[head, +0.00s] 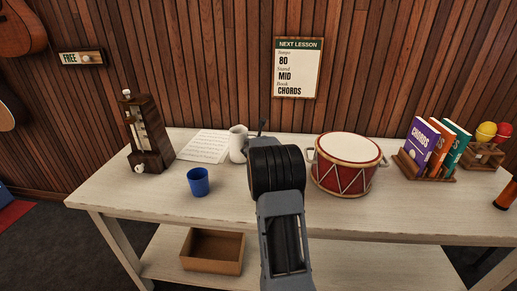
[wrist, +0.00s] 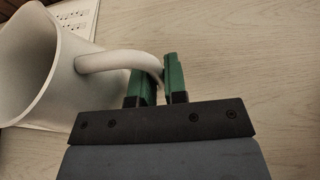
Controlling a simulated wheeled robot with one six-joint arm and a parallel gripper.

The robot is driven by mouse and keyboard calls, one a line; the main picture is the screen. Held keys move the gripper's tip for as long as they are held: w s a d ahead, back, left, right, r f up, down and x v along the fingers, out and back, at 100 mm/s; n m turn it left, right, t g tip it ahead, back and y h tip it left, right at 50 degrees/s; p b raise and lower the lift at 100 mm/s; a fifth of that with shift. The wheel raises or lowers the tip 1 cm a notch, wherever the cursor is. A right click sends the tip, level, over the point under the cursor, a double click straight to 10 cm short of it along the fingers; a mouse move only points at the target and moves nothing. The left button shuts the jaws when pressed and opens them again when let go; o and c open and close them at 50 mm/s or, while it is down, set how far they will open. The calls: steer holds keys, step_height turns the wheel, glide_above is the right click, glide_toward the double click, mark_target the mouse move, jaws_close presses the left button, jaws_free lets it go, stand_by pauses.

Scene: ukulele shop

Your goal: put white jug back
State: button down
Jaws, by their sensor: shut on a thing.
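The white jug (head: 237,144) stands upright on the table, near the right edge of the sheet music, in the head view. In the wrist view the white jug (wrist: 35,75) fills the left side, its open mouth toward the camera and its curved handle reaching right. My gripper (wrist: 160,80) has its green fingers shut on the end of the handle. In the head view my arm hides the fingers. I cannot tell whether the jug's base touches the table.
Sheet music (head: 205,145) lies left of the jug. A blue cup (head: 198,182) stands in front, a metronome (head: 146,133) at left. A red drum (head: 346,165) is close right of my arm. A book rack (head: 428,172) stands farther right. The table (head: 140,200) is bare at front left.

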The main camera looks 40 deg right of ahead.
steer(key=shift+f, duration=0.2)
steer(key=shift+f, duration=0.15)
steer(key=c, duration=1.2)
jaws_free()
steer(key=shift+o, duration=0.2)
